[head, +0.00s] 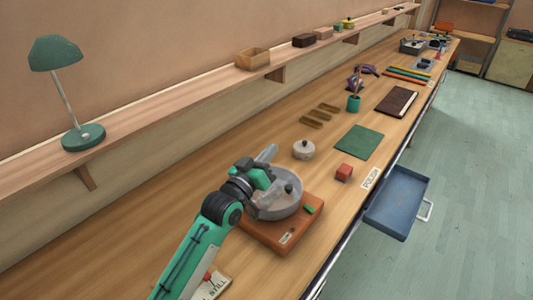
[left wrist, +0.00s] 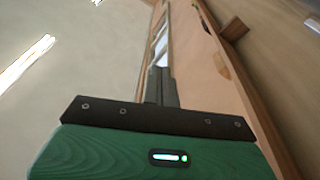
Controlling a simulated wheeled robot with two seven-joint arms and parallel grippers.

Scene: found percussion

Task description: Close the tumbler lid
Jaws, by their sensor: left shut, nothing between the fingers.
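The tumbler is a round grey drum (head: 277,206) on a reddish-brown base (head: 262,232) with a green button (head: 309,209) in the head view. A dark knob (head: 288,188) shows at its upper side. My arm covers its left part, and I cannot tell how far its lid is open. My left gripper (head: 268,153) is at the drum's far left side, its fingers shut and empty, pointing up and away. Whether it touches the drum is unclear. In the left wrist view the shut fingers (left wrist: 160,85) point toward wall and ceiling; the tumbler is not seen there. My right gripper is not in view.
A small pale lidded pot (head: 303,150) and a red block (head: 344,172) stand beyond the tumbler, near a green mat (head: 358,142). A blue drawer (head: 397,200) sticks out at the bench's right edge. A wall shelf (head: 140,125) with a green lamp (head: 83,137) runs along the left.

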